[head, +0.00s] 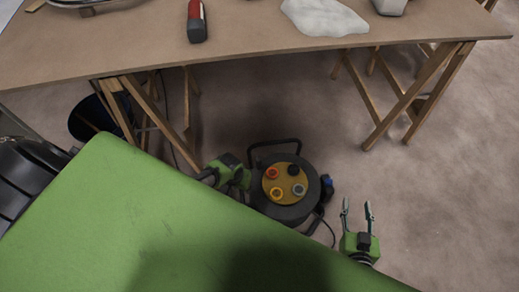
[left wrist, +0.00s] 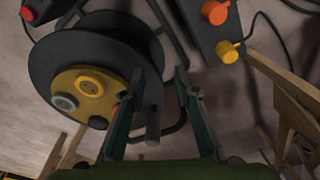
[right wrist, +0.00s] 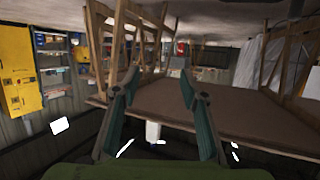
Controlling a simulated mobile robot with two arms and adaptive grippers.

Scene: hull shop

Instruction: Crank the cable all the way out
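A black cable reel (head: 259,201) with a yellow socket plate (head: 283,182) and a tubular frame stands on the floor below the table. It also shows at upper left in the left wrist view (left wrist: 48,58). A dark grey peg, seemingly the crank handle (left wrist: 152,125), sits between the fingers of my left gripper (left wrist: 157,82). Those fingers are apart, and I see no clear contact with the peg. In the head view my left gripper is beside the reel's left edge, its fingertips hidden. My right gripper (head: 357,207) is open and empty, right of the reel.
A black cable (head: 331,232) curves over the floor beside the reel. A dark box with orange and yellow knobs (left wrist: 208,38) lies near the reel. A wooden table (head: 250,45) on trestle legs (head: 415,95) stands behind. The floor at right is clear.

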